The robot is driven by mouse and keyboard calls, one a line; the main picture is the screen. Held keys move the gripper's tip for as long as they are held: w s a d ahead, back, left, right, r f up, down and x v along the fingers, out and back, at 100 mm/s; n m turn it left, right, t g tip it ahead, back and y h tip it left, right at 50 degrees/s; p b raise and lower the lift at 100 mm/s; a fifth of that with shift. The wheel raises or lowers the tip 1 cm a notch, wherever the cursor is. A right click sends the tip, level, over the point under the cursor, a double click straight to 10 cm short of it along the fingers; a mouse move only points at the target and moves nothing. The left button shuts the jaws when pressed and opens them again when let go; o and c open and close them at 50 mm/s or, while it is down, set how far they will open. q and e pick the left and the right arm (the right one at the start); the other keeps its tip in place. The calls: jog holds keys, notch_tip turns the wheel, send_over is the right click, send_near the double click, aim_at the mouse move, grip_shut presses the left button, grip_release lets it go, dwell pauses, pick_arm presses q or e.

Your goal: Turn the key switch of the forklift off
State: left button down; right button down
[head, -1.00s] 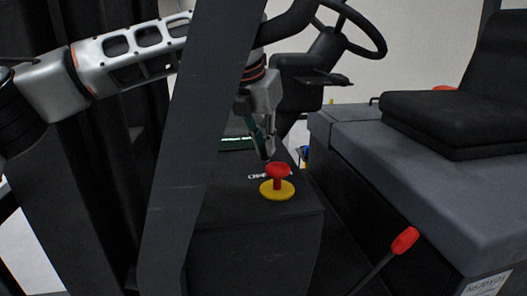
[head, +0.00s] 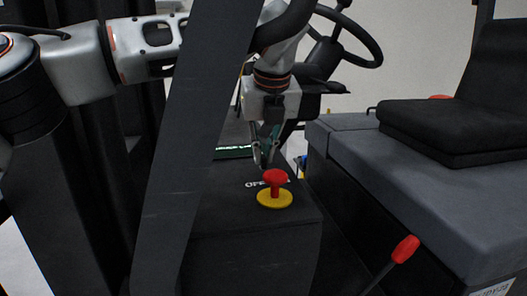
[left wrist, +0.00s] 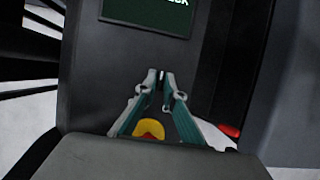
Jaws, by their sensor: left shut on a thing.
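My left gripper (head: 265,158) reaches down to the top of the dark console, just behind the red emergency knob (head: 275,177) with its yellow base. In the left wrist view its fingertips (left wrist: 161,75) are close together with a narrow gap. They are shut on the key of the key switch, which is small and mostly hidden between them. The key's angle cannot be made out. White lettering (head: 258,184) shows on the console beside the knob, partly covered. My right gripper is not in view.
A dark slanted post (head: 195,150) stands in front of my left arm. The steering wheel (head: 350,35) is behind the gripper, and the black seat (head: 450,120) is on the right. A red-tipped lever (head: 405,249) rises at the lower right. A dark green display (left wrist: 150,18) is near the fingertips.

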aim_at(263, 156)
pick_arm(q)
jog(key=shift+w, duration=0.1)
dwell(0.3)
jog(key=c, duration=2.1)
grip_release()
jog(key=shift+c, duration=0.2)
jog(key=shift+r, duration=0.1)
notch_tip(263, 156, up, 10)
jog(key=shift+a, duration=0.15)
